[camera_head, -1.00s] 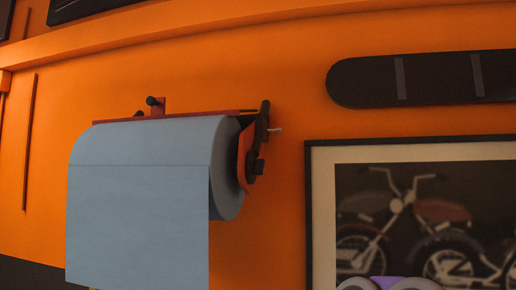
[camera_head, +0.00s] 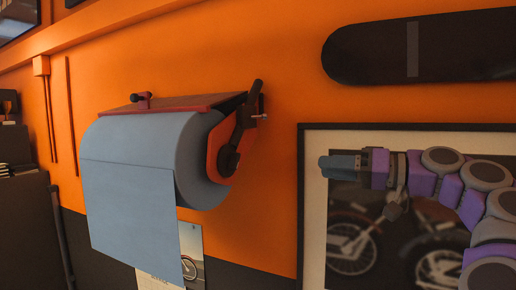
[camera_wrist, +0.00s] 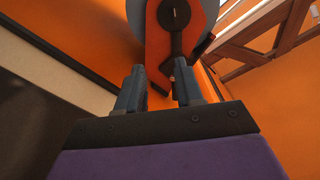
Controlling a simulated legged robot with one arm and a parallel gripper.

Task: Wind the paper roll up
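A large blue paper roll (camera_head: 200,160) hangs in a red and black holder (camera_head: 185,103) on the orange wall, with a long sheet (camera_head: 132,205) hanging down its front. A dark crank-like lever (camera_head: 241,128) sits at the roll's right end. It also shows in the wrist view as a dark piece (camera_wrist: 174,28) on an orange-red bracket. My gripper (camera_head: 322,167) is to the right of the roll and apart from it, pointing left toward it. In the wrist view my gripper (camera_wrist: 160,85) has its two fingers apart with nothing held between them.
A framed motorcycle picture (camera_head: 312,215) hangs behind my arm. A black board (camera_head: 440,50) is on the wall above it. A small picture sheet (camera_head: 190,250) is below the roll. A dark cabinet (camera_head: 25,225) stands at the left.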

